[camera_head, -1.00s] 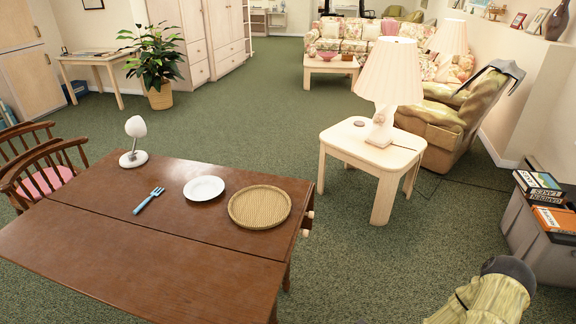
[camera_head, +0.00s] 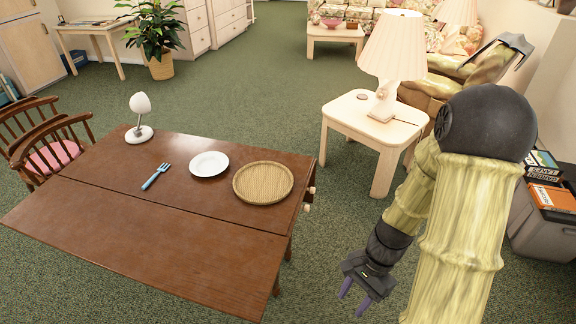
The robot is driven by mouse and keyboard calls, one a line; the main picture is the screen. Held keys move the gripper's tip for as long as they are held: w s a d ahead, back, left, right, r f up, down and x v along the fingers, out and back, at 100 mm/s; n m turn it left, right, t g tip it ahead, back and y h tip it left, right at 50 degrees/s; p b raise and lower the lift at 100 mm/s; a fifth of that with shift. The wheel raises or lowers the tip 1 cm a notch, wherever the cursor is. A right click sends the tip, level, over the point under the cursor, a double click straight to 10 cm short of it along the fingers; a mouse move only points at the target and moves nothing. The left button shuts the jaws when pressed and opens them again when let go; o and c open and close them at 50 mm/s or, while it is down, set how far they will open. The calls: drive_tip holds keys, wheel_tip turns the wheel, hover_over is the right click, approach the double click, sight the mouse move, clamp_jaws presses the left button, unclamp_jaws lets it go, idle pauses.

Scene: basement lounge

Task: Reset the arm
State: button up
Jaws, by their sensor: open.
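My gripper (camera_head: 355,298) is at the lower right of the head view, at the end of my bent yellow arm. Its two purple fingers are apart with nothing between them. It hangs over the green carpet, to the right of the brown table (camera_head: 130,250) and apart from it. My arm's upper links and dark elbow fill the right side of the view and hide part of the armchair and the grey bin.
A side table (camera_head: 345,118) with a lamp (camera_head: 393,60) stands behind my arm. A grey bin (camera_head: 540,228) is at right. Carpet at centre back is clear.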

drive_tip(key=w+r+n+t+h+p, duration=0.2)
drive_tip(key=r+n+t, duration=0.3)
drive_tip(key=r+n, duration=0.5)
wheel_tip(320, 180, up, 5)
drive_tip(key=shift+w+f+n+t+h+p, duration=0.2)
drive_tip(key=shift+w+n+t+h+p, duration=0.2)
drive_tip(key=shift+w+h, duration=0.4)
drive_tip(key=shift+s, duration=0.1)
drive_tip(key=shift+c, duration=0.5)
drive_tip(key=shift+a, duration=0.15)
